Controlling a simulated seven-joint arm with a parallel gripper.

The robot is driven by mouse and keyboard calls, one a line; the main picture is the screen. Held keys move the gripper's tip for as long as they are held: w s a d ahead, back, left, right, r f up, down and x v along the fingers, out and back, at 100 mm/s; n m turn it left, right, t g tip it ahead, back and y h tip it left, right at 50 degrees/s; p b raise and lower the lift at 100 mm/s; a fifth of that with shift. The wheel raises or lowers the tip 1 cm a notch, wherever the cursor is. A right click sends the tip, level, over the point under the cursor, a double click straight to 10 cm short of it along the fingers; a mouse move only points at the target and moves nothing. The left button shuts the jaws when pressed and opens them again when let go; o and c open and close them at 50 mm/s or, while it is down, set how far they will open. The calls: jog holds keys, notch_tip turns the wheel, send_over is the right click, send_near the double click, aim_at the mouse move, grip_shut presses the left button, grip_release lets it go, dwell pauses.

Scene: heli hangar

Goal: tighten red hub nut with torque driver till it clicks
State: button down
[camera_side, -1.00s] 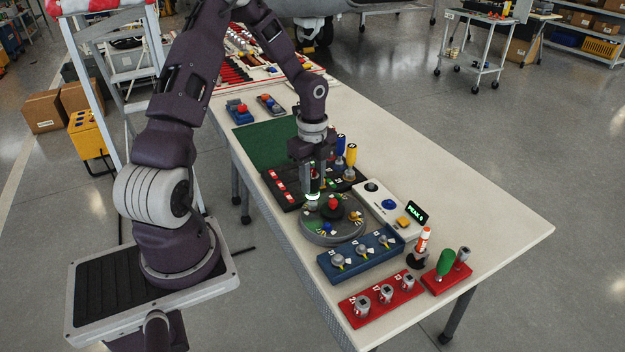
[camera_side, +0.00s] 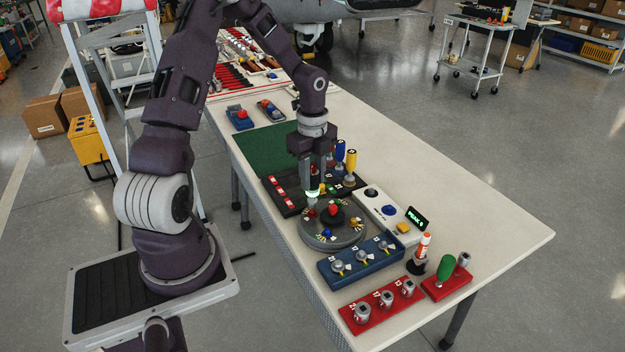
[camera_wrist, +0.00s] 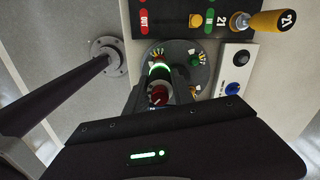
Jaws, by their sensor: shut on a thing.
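My gripper (camera_side: 313,180) is shut on a driver over the grey round hub (camera_side: 318,238). In the wrist view a dark red handle (camera_wrist: 158,96) sits between the fingers, with a glowing green ring (camera_wrist: 158,69) beyond it. The ring also glows under the fingers in the side view (camera_side: 313,192). The driver's tip is hidden, so I cannot tell whether it touches a nut. The hub has a black centre with a red piece (camera_side: 334,209) on it, and small coloured nuts around, including a blue one (camera_side: 327,232). The red hub nut is not clearly distinguishable.
Behind the hub a black rack (camera_side: 283,206) holds blue-handled (camera_side: 340,150) and yellow-handled (camera_side: 351,160) drivers. To the right is a white tester with a display (camera_side: 417,219) reading "PEAK 0". A blue tray (camera_side: 340,280) and red socket rack (camera_side: 376,318) stand in front.

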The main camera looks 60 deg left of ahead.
aim_at(312, 165)
jog(key=shift+r, duration=2.05)
